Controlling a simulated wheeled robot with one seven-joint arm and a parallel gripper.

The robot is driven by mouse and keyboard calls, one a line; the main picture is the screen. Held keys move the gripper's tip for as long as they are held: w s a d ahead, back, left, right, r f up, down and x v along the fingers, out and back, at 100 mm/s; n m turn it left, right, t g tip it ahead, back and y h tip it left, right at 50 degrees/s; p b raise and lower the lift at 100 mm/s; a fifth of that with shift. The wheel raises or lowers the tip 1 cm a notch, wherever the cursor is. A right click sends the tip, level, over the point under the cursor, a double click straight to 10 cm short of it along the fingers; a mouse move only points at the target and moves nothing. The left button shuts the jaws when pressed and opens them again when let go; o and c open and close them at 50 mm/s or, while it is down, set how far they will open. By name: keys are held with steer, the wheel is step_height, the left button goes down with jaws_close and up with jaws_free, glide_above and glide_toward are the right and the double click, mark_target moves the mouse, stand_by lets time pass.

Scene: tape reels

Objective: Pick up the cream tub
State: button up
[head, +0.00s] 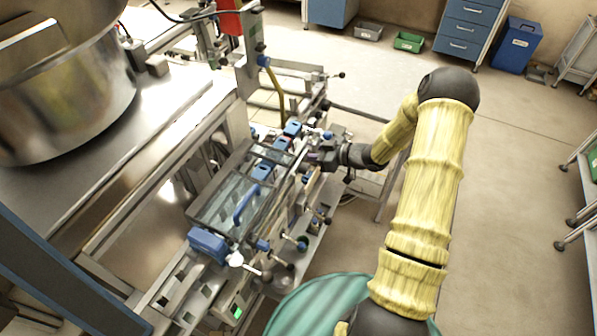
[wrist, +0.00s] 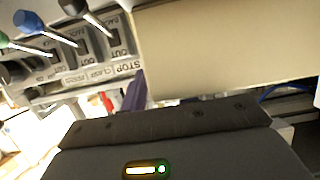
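I cannot make out a cream tub for certain in either view. A broad plain cream surface (wrist: 230,45) fills the upper right of the wrist view, close to the camera; I cannot tell whether it is the tub or a machine panel. My gripper (head: 326,156) is at the right side of the machine in the head view, small and partly lost among machine parts. In the wrist view my gripper's dark body with a lit green mark fills the bottom, and its fingertips are not clear.
The machine (head: 225,195) has clear covers, blue handles and protruding knobs close to my gripper. Levers and labelled switches (wrist: 90,45) stand at the upper left of the wrist view. A large steel pot (head: 65,95) stands at left. The floor (head: 510,200) at right is open.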

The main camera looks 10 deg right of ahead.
steer(key=shift+w+a+f, duration=0.1)
steer(key=shift+w+a, duration=0.05)
stand_by(0.4)
jaws_close()
steer(key=shift+r, duration=0.2)
steer(key=shift+r+b, duration=0.4)
steer(key=shift+r, duration=0.15)
steer(key=s+d+b, duration=0.3)
steer(key=s+d, duration=0.7)
steer(key=d, duration=0.4)
steer(key=shift+s+d+b, duration=0.3)
steer(key=shift+s+b, duration=0.05)
